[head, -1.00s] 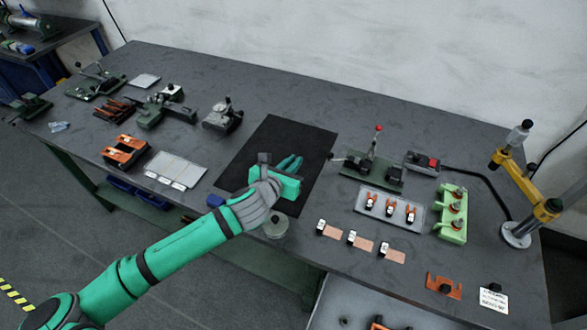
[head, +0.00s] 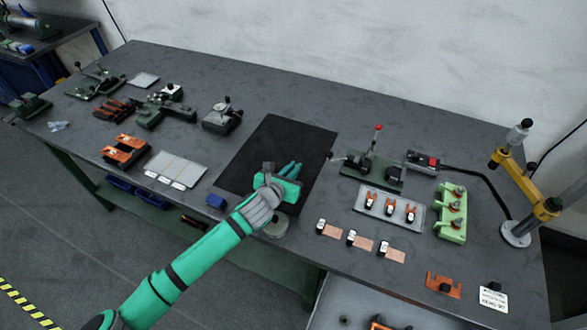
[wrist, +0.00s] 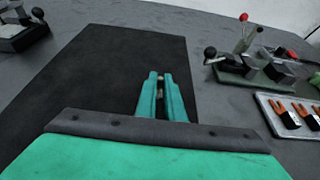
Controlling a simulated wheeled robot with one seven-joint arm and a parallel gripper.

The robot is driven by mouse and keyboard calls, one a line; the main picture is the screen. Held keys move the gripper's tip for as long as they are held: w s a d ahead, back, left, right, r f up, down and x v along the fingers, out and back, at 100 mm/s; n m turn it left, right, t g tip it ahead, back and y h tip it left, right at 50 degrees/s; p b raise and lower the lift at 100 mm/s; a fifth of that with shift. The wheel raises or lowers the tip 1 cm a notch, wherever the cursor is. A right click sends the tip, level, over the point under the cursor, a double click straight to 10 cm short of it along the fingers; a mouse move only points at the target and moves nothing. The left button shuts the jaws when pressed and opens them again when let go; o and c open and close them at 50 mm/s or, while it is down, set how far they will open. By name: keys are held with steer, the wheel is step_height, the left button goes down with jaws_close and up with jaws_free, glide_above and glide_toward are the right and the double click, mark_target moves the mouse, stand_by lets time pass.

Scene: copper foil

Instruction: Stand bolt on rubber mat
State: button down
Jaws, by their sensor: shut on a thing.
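The black rubber mat (head: 262,150) lies flat in the middle of the bench; it fills the left and centre of the wrist view (wrist: 85,75). My gripper (head: 294,168) is over the right part of the mat with its green fingers pointing away from me. In the wrist view the fingers (wrist: 161,88) are close together around a small pale, metallic piece (wrist: 160,85), which looks like the bolt. Most of the bolt is hidden between the fingers. I cannot tell its tilt or whether it touches the mat.
A green lever fixture (head: 372,172) stands right of the mat, beside a tray (head: 375,214) of copper-coloured clips. A round metal item (head: 276,228) sits near the front edge, partly behind my arm. The mat's left half is clear.

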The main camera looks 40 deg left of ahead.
steer(key=shift+d+f, duration=0.1)
steer(key=shift+f, duration=0.05)
steer(key=c, duration=1.9)
jaws_free()
steer(key=shift+o, duration=0.2)
steer(key=shift+s+r, duration=0.1)
steer(key=shift+r, duration=0.1)
steer(key=v, duration=1.1)
steer(key=shift+s+d+r, duration=0.1)
steer(key=shift+s, duration=0.3)
steer(key=shift+w, duration=0.1)
